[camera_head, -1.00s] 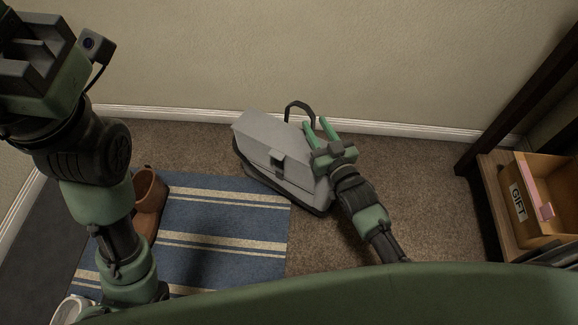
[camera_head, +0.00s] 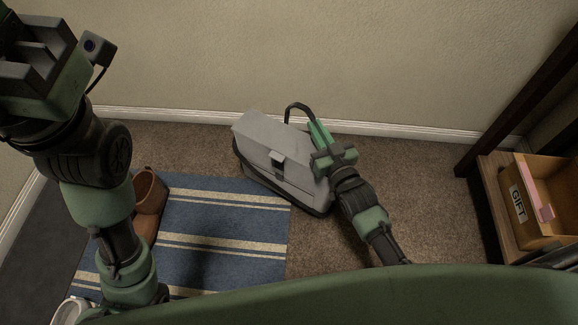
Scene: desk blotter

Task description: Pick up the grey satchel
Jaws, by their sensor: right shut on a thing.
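The grey satchel (camera_head: 262,141) sits on the brown carpet near the back wall, its front left part beside or over the edge of the striped mat. It has a dark buckle on its front and a black looped handle (camera_head: 291,106) standing up behind it. My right gripper (camera_head: 317,129) is at the satchel's right side, its green fingers closed together on the handle. The exact grip point is small in view. My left gripper (camera_head: 35,50) is raised at the upper left, far from the satchel; its fingertips are cut off by the picture's edge.
A blue striped mat (camera_head: 225,240) lies on the carpet at the left. A brown boot (camera_head: 150,192) stands on its left side, and part of a white shoe shows at the lower left. A wooden box labelled GIFT (camera_head: 520,205) stands on a shelf at the right.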

